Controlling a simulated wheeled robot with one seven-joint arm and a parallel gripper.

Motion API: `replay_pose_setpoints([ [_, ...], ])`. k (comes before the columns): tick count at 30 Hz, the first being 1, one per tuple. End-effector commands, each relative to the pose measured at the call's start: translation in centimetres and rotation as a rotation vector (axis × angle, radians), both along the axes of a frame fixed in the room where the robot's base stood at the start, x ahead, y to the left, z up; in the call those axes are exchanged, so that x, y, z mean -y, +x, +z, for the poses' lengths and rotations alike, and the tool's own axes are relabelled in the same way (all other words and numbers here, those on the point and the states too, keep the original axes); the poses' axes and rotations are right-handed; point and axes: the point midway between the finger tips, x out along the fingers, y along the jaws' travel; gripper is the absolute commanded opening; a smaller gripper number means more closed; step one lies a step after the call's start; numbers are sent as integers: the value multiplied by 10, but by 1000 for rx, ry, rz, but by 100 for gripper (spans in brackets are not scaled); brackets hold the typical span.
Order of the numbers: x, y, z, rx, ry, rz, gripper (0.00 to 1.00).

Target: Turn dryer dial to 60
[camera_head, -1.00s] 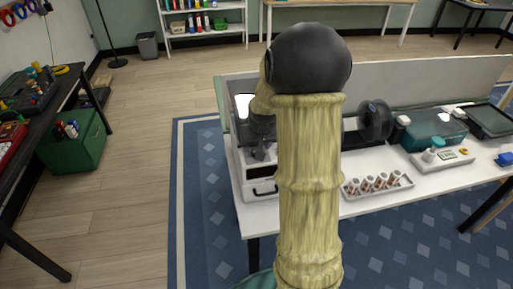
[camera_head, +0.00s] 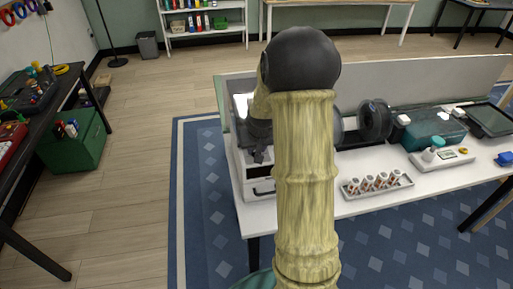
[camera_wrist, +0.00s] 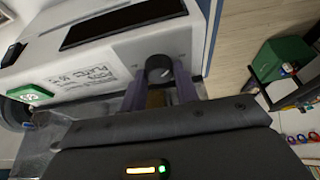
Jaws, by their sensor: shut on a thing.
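The dryer is a white box at the left end of the white table; its front (camera_head: 256,188) shows in the head view, partly behind my arm. In the wrist view its white face (camera_wrist: 110,62) carries a printed label (camera_wrist: 88,76), too small to read surely, and a long dark panel. The dial (camera_wrist: 159,68) is a round grey and dark knob on that face. My gripper (camera_wrist: 158,92) is shut on the dial, one finger on each side. In the head view my gripper (camera_head: 259,153) is small and dark at the dryer. The dial's setting cannot be read.
On the table (camera_head: 372,200) stand a tray of small rolls (camera_head: 376,184), black spools (camera_head: 375,121), a teal box (camera_head: 432,127) and a white scale-like device (camera_head: 444,158). A green crate (camera_head: 75,143) stands at left.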

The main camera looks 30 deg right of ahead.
Motion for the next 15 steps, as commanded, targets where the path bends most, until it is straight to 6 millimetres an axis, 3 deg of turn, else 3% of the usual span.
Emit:
replay_pose_setpoints([
  [15, -3, 1, 1, 0, -2, -189, 7],
])
